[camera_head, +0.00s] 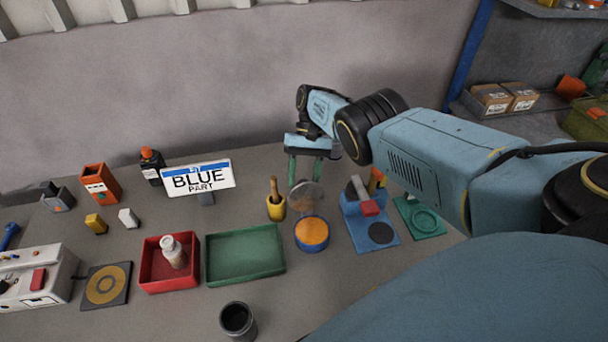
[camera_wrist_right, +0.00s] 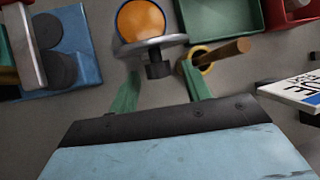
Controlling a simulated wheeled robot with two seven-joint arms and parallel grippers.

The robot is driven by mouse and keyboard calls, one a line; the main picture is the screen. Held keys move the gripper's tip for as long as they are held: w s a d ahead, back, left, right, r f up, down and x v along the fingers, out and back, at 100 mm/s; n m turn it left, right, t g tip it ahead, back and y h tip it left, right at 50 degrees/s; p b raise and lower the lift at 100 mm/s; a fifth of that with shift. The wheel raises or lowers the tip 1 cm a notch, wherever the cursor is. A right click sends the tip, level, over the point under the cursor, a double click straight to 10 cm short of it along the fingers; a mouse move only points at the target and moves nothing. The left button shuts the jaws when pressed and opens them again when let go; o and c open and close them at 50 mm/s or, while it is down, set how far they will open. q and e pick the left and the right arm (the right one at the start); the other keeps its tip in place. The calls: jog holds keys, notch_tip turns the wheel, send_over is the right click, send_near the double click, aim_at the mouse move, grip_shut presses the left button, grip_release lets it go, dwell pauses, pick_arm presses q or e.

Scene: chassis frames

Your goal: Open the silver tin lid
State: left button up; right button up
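The tin (camera_head: 312,234) is round, with a blue wall and orange inside showing. Its silver lid (camera_head: 306,196) stands raised at the tin's far edge. The tin (camera_wrist_right: 141,20) also shows in the right wrist view, with the lid (camera_wrist_right: 140,45) nearly edge-on and its dark knob (camera_wrist_right: 158,70) facing my gripper. My right gripper (camera_head: 305,178) is behind the lid. Its green fingers (camera_wrist_right: 161,78) are apart, with the knob between their tips and gaps on both sides. My left gripper is not in view.
A yellow pot with a wooden handle (camera_head: 276,203) stands close left of the tin. A blue fixture (camera_head: 370,236) is close on the right. A green tray (camera_head: 245,274) and red tray (camera_head: 160,284) lie left, and a dark cup (camera_head: 238,320) stands in front.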

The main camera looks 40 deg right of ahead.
jog(key=b+v, duration=0.5)
jog(key=v, duration=0.2)
jog(key=shift+d+r+b, duration=0.2)
jog(key=shift+b, duration=0.1)
jog(key=shift+w, duration=0.15)
dwell(0.4)
